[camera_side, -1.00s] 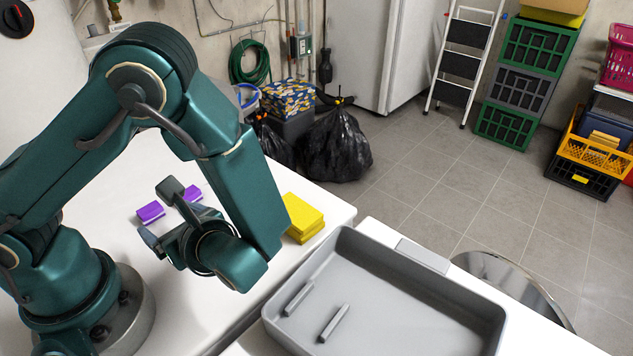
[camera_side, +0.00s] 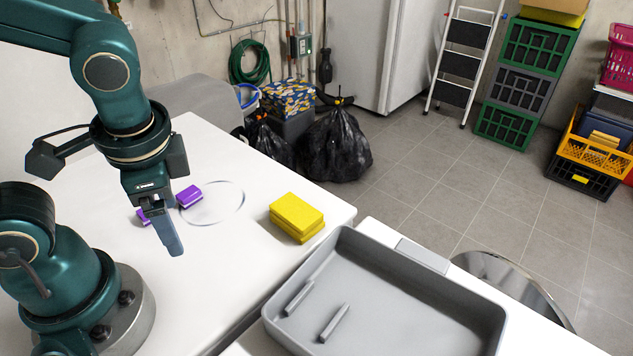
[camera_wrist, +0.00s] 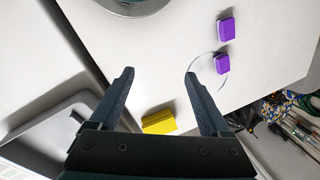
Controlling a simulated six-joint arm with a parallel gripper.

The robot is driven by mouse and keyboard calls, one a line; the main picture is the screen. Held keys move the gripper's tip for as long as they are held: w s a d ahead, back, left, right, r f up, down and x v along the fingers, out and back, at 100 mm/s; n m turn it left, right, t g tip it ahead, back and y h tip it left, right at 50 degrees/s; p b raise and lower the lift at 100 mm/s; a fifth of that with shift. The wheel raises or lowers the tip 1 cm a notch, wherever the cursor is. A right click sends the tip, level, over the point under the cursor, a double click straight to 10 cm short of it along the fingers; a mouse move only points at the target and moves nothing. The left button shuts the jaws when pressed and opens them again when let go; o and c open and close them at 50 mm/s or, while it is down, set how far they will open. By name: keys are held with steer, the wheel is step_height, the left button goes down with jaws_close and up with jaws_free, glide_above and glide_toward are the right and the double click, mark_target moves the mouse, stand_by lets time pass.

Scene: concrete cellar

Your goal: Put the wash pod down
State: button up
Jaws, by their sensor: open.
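Two purple wash pods lie on the white table. One pod (camera_side: 189,196) rests at the left edge of a thin ring outline (camera_side: 243,207); the other pod (camera_side: 143,216) is partly hidden behind my gripper. In the wrist view the ring-side pod (camera_wrist: 222,65) and the farther pod (camera_wrist: 226,29) lie up and right of my fingers. My gripper (camera_side: 168,235) points down above the table, left of the ring. Its fingers (camera_wrist: 159,75) are apart, with only bare white table between their tips. I cannot tell which pod the task means.
A yellow block stack (camera_side: 297,214) sits near the table's right edge. A grey tray (camera_side: 425,283) with two bars inside stands to the right, on another white surface. The table between ring and stack is clear. Black bags (camera_side: 334,145) lie on the floor behind.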

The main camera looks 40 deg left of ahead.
steer(key=r+n+t, duration=0.1)
steer(key=w+r+n+t+h, duration=0.1)
steer(key=d+r+n+t+h, duration=0.1)
steer(key=shift+w+r+n+t, duration=0.25)
steer(key=shift+r+n+t, duration=0.1)
steer(key=shift+n+t, duration=0.05)
steer(key=shift+w+d+r+n+t, duration=0.1)
steer(key=shift+w+r+n+t, duration=0.2)
steer(key=shift+r+n+t, duration=0.4)
steer(key=shift+c, duration=0.5)
steer(key=shift+m, duration=0.3)
